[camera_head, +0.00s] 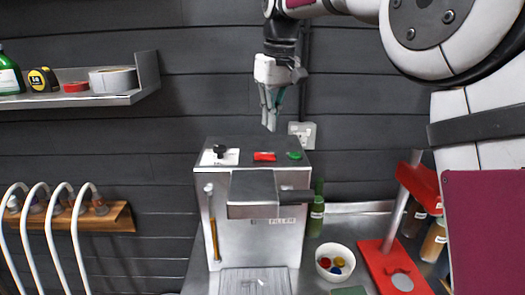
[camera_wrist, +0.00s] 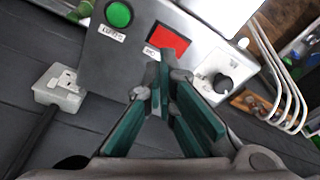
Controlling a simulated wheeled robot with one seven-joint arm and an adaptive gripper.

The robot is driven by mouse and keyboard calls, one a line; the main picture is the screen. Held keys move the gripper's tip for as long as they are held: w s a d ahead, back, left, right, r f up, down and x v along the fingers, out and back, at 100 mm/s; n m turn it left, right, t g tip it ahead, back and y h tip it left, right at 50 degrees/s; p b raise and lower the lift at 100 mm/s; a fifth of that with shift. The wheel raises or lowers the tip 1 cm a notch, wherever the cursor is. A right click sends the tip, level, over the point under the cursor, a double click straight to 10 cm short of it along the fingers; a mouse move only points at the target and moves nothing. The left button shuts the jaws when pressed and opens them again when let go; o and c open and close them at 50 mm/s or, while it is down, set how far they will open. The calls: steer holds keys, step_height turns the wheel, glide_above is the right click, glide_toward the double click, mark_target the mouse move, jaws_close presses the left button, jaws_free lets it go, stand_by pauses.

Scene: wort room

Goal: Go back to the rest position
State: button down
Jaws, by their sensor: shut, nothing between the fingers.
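My gripper (camera_head: 271,128) points down in the head view, above and behind the top of the filler machine (camera_head: 255,240). Its fingers are shut with nothing between them and are apart from the machine. In the wrist view, my gripper's green-padded fingers (camera_wrist: 165,70) come together in front of the machine's panel. The panel has a green button (camera_wrist: 119,14), a red switch (camera_wrist: 168,41) and a black knob on a white plate (camera_wrist: 222,84). The rest position itself is not marked in any view.
A metal shelf (camera_head: 70,101) with tape and a bottle is on the left wall. White curved pipes (camera_head: 38,220) stand at lower left. A red stand (camera_head: 380,262), a green bottle (camera_head: 316,215) and a bowl of caps (camera_head: 335,262) are right of the machine. A wall socket (camera_head: 303,134) is behind.

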steer(key=s+d+r+m+t, duration=0.1)
steer(key=s+d+r+m, duration=0.15)
steer(key=s+d, duration=0.4)
steer(key=s+d+f+m+t, duration=0.1)
steer(key=s+d+f, duration=0.1)
steer(key=s, duration=0.6)
steer(key=s+d+f+m+t, duration=0.1)
steer(key=s+d+f, duration=0.2)
steer(key=s, duration=0.6)
steer(key=s+d+f+m+t, duration=0.1)
steer(key=s+d+f, duration=0.2)
steer(key=s, duration=0.6)
steer(key=shift+f+h, duration=0.4)
steer(key=shift+f, duration=0.55)
steer(key=shift+d+m, duration=0.1)
steer(key=shift+m, duration=0.15)
